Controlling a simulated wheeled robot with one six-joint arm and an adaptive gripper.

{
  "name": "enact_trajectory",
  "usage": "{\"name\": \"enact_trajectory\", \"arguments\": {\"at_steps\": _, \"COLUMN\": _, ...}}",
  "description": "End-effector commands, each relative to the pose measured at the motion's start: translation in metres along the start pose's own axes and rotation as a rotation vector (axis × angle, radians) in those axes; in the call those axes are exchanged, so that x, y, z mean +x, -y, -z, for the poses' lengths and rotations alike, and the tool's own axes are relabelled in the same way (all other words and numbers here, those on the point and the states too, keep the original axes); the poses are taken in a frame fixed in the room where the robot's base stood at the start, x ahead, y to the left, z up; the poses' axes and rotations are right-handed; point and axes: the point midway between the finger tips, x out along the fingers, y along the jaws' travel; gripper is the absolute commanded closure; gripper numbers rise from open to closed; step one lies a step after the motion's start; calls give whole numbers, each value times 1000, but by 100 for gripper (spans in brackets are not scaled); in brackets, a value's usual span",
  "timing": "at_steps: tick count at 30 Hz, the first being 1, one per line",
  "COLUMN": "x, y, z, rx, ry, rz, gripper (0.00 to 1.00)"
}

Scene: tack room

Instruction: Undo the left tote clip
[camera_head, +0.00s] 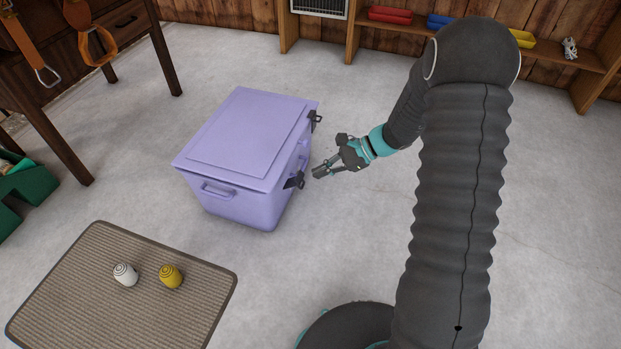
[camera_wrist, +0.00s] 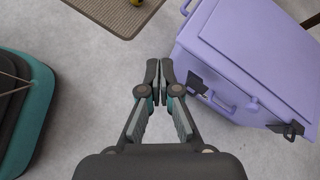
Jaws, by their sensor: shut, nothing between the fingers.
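The lavender tote (camera_head: 245,135) stands on the floor with its lid down. It also shows in the wrist view (camera_wrist: 255,50). Two dark clips sit on its side facing my arm. The left clip (camera_head: 294,181), the nearer one in the head view, has its flap sticking out from the wall; it shows in the wrist view (camera_wrist: 196,83). The other clip (camera_head: 315,118) is at the far corner and lies closer to the wall. My gripper (camera_head: 319,172) is shut and empty, just right of the left clip and apart from it. Its fingertips show in the wrist view (camera_wrist: 166,68).
A ribbed mat (camera_head: 75,290) bears a white roll (camera_head: 125,274) and a yellow roll (camera_head: 171,276). A wooden table (camera_head: 130,22) stands at the upper left, a green container (camera_head: 28,185) at the left edge. A low shelf (camera_head: 550,55) runs along the back wall. Floor right of the tote is clear.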

Motion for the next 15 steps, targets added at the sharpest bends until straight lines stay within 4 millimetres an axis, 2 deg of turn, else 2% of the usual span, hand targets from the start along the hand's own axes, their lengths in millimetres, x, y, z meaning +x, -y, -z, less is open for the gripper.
{"name": "enact_trajectory", "arguments": {"at_steps": 3, "x": 8, "y": 17, "z": 40, "rx": 189, "ry": -131, "rz": 60, "gripper": 100}}
{"name": "enact_trajectory", "arguments": {"at_steps": 6, "x": 5, "y": 30, "z": 70, "rx": 349, "ry": -232, "rz": 135, "gripper": 100}}
{"name": "enact_trajectory", "arguments": {"at_steps": 10, "x": -4, "y": 41, "z": 91, "rx": 494, "ry": -310, "rz": 216, "gripper": 100}}
{"name": "enact_trajectory", "arguments": {"at_steps": 15, "x": -4, "y": 43, "z": 98, "rx": 569, "ry": -330, "rz": 246, "gripper": 100}}
